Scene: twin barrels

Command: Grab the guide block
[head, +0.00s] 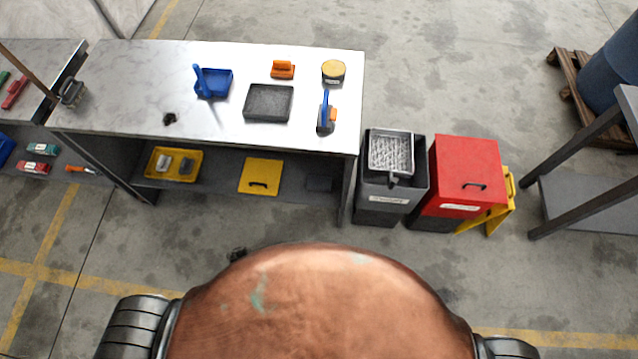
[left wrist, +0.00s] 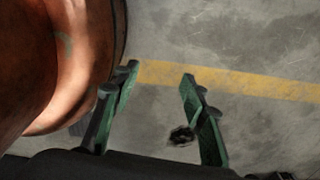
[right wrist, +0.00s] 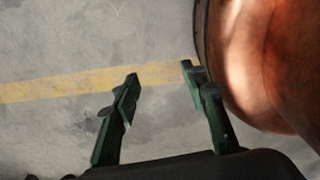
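I cannot tell for certain which thing is the guide block. An orange block-like piece (head: 283,69) sits at the back of the metal table (head: 130,75), and a small black piece (head: 169,118) lies near its front left. My left gripper (left wrist: 160,72) is open and empty over the floor, beside my copper-coloured body. My right gripper (right wrist: 160,72) is open and empty over the floor on the other side. Neither gripper shows in the head view; both are away from the table.
Below are a yellow tray (head: 150,164) and yellow panel (head: 260,166). A grey bin (head: 386,207) and red bin (head: 464,160) stand right. Floor is open between.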

